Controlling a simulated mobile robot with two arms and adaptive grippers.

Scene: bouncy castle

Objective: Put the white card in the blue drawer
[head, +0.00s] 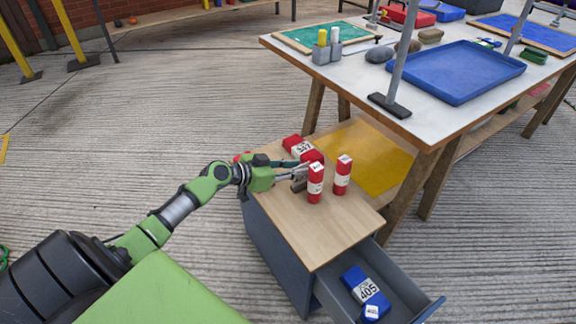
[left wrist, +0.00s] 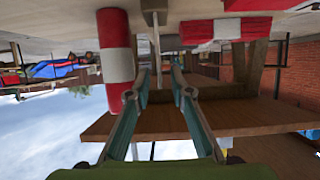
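My left gripper (head: 294,168) reaches over the wooden cabinet top from the left. In the left wrist view its two teal fingers (left wrist: 160,72) are apart, with a thin grey upright piece just beyond the tips. A small grey object (head: 299,180) sits beside the fingers; I cannot tell what it is. I cannot make out a separate white card; white shows as labels on the red blocks. The drawer (head: 408,294) of the blue-grey cabinet (head: 277,246) stands pulled out, with a blue block marked 405 (head: 361,283) and a smaller blue-and-white piece (head: 372,312) inside. My right gripper is not in view.
Two red blocks (head: 315,184) (head: 342,175) stand upright right of the gripper. A red block marked 947 (head: 303,149) lies behind it. A white-topped table (head: 345,76) with a blue tray (head: 457,90) stands behind. The cabinet top's front is clear.

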